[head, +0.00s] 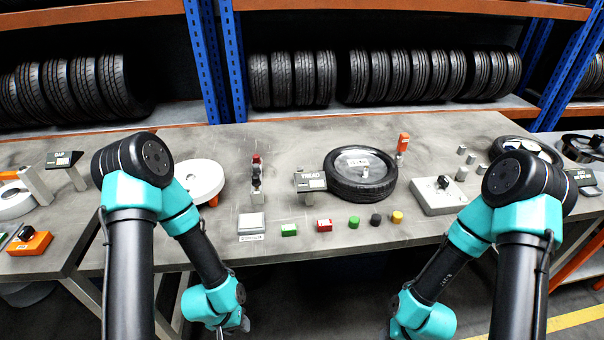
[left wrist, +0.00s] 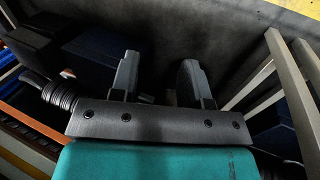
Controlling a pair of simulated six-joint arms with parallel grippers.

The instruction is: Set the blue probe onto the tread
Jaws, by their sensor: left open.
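A black tyre (head: 334,179) lies flat on the grey bench, with a pale disc in its centre. I cannot pick out a blue probe in either view. A small upright device with a red top (head: 256,172) stands left of the sign, and an orange-topped one (head: 403,143) stands behind the tyre's right side. My left gripper (left wrist: 160,85) is open and empty, low in front of the bench and well away from the tyre. My right arm also hangs low in front, its fingers out of view.
Small red, green, dark and yellow pieces (head: 354,222) line the bench front beside a pale square pad (head: 251,224). A white disc (head: 200,180) stands left, a grey block with a black knob (head: 430,199) right. Tyre racks stand behind.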

